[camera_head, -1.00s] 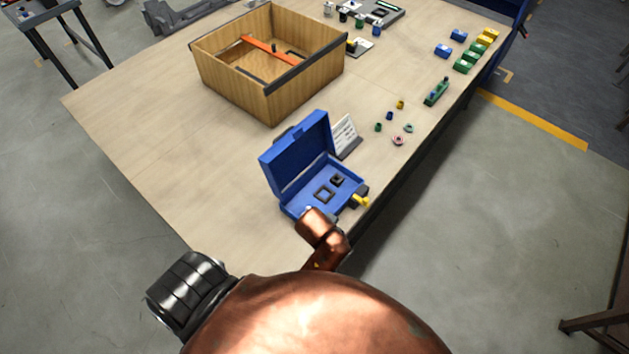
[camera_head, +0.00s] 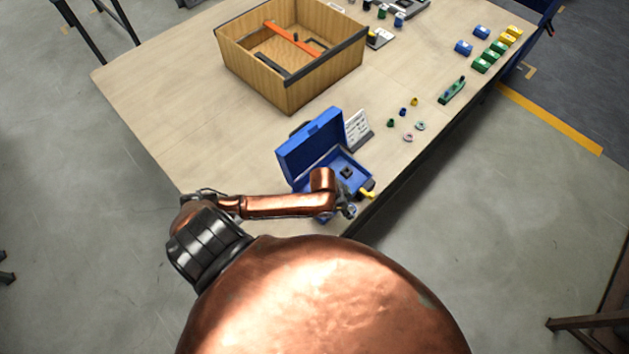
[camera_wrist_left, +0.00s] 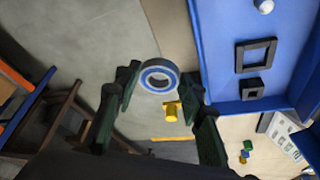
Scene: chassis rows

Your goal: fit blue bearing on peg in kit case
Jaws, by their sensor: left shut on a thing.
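The blue bearing (camera_wrist_left: 158,76), a ring with a blue band and grey rim, sits between the fingertips of my left gripper (camera_wrist_left: 160,88) in the left wrist view. The gripper is shut on it. In the head view the left gripper (camera_head: 346,210) is at the front edge of the open blue kit case (camera_head: 311,146), mostly hidden by my arm. The case (camera_wrist_left: 219,107) fills the right of the wrist view, beside the bearing and apart from it. A pale round piece, possibly the peg (camera_wrist_left: 263,5), shows at the top. My right gripper is out of view.
Square black frames (camera_wrist_left: 255,55) lie in the case. Small coloured parts (camera_head: 408,125) and a wooden box (camera_head: 290,70) are farther back. The table's right edge is close.

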